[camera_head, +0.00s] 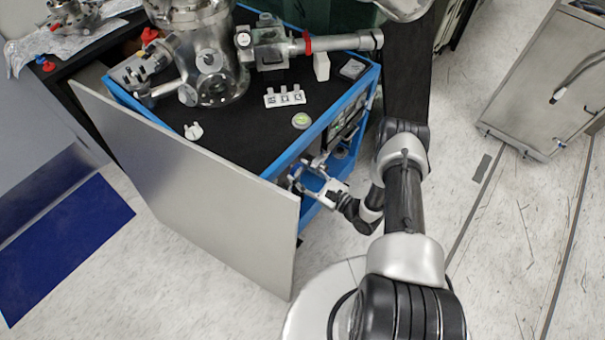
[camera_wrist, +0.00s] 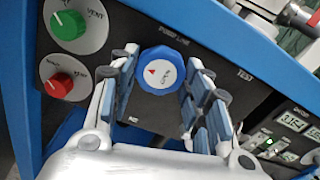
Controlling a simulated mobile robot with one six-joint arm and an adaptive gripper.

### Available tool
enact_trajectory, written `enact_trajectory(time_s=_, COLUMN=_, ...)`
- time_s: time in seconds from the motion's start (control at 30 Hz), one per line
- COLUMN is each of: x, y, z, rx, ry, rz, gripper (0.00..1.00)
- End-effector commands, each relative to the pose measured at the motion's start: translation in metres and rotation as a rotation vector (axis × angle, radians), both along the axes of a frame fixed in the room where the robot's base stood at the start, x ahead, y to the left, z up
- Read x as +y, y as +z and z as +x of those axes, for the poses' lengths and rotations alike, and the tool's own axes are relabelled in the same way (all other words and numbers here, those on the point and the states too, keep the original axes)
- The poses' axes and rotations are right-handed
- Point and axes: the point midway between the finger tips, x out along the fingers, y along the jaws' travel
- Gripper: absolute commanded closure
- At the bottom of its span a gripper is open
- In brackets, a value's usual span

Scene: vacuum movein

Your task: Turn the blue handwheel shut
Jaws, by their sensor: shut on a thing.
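The blue handwheel (camera_wrist: 164,83) is on a black panel in the wrist view, below the label "PUMP LINE". Its white face carries a red triangle at the left and lettering that looks like "OPEN". My gripper (camera_wrist: 161,66) is shut on the handwheel, one padded finger at its left side and one at its right.
A green knob (camera_wrist: 68,25) and a red knob (camera_wrist: 60,85) sit left of the handwheel. A large grey panel (camera_head: 180,175) stands along the cart's front. A metal cart (camera_head: 550,75) stands at the far right, with floor between.

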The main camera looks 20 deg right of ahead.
Motion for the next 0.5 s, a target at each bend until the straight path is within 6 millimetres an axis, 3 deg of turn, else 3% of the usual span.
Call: enact_trajectory(time_s=0.5, x=0.0005, y=-0.0004, z=-0.0006, rx=0.130, ry=0.000, rz=0.177, gripper=0.80)
